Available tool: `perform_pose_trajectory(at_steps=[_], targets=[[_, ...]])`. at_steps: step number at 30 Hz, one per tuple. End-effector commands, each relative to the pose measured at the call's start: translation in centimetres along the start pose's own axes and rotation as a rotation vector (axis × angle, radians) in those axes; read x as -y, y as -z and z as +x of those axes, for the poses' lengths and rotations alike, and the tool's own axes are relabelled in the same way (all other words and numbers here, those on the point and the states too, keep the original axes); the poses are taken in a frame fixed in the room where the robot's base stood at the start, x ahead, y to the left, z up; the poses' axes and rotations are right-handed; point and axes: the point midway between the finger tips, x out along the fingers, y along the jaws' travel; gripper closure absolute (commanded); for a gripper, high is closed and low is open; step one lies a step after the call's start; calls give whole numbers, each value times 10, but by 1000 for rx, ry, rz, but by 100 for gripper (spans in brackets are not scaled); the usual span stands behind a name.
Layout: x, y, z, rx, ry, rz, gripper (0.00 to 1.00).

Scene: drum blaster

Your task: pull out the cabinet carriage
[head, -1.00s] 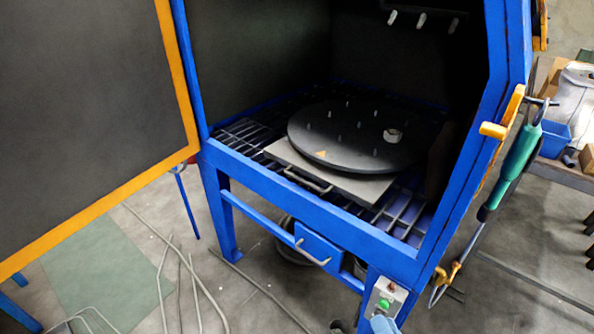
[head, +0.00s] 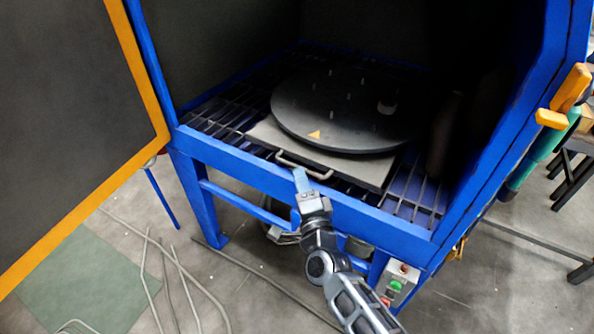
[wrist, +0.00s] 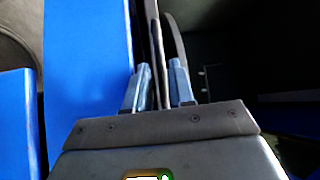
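The carriage is a grey square plate (head: 350,178) inside the blue cabinet (head: 235,157), with a black round turntable (head: 340,112) on top. A thin curved handle (head: 289,161) sticks out from the plate's front edge. Gaps seem to show beside the bar, so contact is not clear.
The blue front beam also stands close to the left of my fingers in the wrist view (wrist: 85,85). The orange-edged door (head: 80,130) is open at the left. A switch box (head: 398,283) is on the lower right. Grating surrounds the carriage.

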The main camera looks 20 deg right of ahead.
Motion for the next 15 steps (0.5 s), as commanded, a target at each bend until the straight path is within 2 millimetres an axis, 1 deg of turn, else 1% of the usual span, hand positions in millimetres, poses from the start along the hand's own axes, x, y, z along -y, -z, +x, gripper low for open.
perform_pose_trajectory(at_steps=[1, 6, 9, 15], targets=[[0, 0, 8, -1, 1, -1, 77], [0, 0, 26, 0, 0, -1, 77], [0, 0, 31, 0, 0, -2, 77], [0, 0, 32, 1, -1, -2, 77]])
